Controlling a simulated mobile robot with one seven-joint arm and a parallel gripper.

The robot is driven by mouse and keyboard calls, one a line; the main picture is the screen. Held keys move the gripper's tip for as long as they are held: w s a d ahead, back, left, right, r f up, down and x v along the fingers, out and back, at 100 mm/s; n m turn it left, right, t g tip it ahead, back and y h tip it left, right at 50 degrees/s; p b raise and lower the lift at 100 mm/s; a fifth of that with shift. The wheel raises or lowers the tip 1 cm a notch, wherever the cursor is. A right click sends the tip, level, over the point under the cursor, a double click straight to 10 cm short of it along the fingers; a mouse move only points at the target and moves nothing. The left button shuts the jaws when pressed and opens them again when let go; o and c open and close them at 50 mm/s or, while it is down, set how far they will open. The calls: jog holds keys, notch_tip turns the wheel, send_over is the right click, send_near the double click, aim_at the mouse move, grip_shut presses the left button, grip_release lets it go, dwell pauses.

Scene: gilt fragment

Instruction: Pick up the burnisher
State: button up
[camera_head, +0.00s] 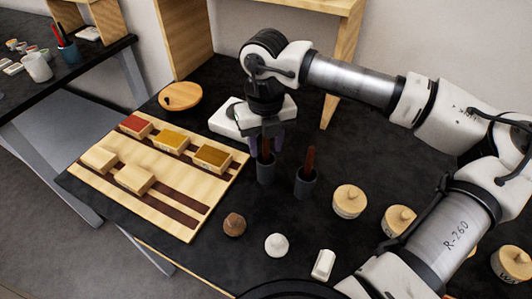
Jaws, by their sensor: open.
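My gripper (266,142) points down over the left of two dark grey cups (266,174), with its fingers around the top of something reddish-brown standing in that cup. The fingers hide most of it, and I cannot tell whether it is the burnisher or whether they touch it. My gripper is open. The right dark grey cup (305,186) holds an upright tool with a reddish-brown handle (310,160). Its lower end is hidden in the cup, so I cannot tell which tool it is.
A striped wooden board (88,182) with several small blocks lies to the left. Round wooden pots (349,201) stand to the right. A brown lump (234,225), a white lump (276,245) and a white block (323,264) lie in front.

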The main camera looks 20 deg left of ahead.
grip_shut()
